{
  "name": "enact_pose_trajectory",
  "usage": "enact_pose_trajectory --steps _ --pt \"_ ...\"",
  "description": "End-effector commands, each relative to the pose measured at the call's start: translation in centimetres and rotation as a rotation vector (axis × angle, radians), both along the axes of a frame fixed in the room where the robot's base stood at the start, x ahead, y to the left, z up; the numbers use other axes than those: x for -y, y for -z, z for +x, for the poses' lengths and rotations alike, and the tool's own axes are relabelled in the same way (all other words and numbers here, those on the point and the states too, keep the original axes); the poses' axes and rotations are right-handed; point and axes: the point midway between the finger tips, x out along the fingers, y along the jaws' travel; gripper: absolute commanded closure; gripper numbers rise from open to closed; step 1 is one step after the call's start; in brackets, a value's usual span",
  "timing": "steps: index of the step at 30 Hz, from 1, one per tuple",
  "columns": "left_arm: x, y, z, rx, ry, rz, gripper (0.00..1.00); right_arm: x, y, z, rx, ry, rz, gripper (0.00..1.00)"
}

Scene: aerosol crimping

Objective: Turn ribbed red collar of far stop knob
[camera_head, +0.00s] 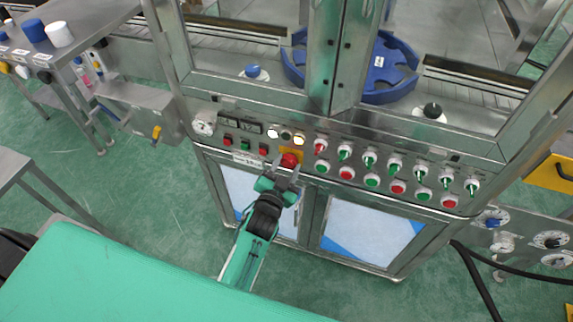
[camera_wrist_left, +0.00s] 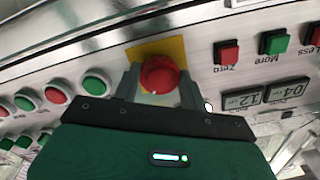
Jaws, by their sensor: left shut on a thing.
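The red stop knob (camera_head: 289,160) sits on a yellow plate on the machine's front panel, left of the switch rows. My left gripper (camera_head: 285,168) reaches up to it from below, its fingers on either side of the knob. In the left wrist view the knob (camera_wrist_left: 159,75) is between the two fingers of my left gripper (camera_wrist_left: 160,88), in front of the yellow plate (camera_wrist_left: 150,50). The gripper is shut on the knob. The ribs of its collar are too small to make out. My right gripper is not in view.
Green and red buttons and switches (camera_head: 371,181) fill the panel to the right. Small square buttons (camera_head: 245,146) and displays (camera_head: 241,123) are close on the left. A steel table (camera_head: 70,30) stands at the upper left.

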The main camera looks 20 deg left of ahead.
Motion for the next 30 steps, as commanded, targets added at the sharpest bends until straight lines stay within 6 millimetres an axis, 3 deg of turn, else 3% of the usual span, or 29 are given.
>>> enact_pose_trajectory --steps 18,19,22,30 --pt "0.01 0.02 0.0 0.002 0.0 0.047 0.8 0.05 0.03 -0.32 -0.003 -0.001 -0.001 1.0" --pt "0.01 0.02 0.0 0.002 0.0 0.047 0.54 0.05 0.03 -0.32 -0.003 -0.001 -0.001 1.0" --pt "0.02 0.01 0.0 0.002 0.0 0.047 0.35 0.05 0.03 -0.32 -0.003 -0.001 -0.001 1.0" --pt "0.02 0.01 -0.04 0.002 0.0 0.047 0.35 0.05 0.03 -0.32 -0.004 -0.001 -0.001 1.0"
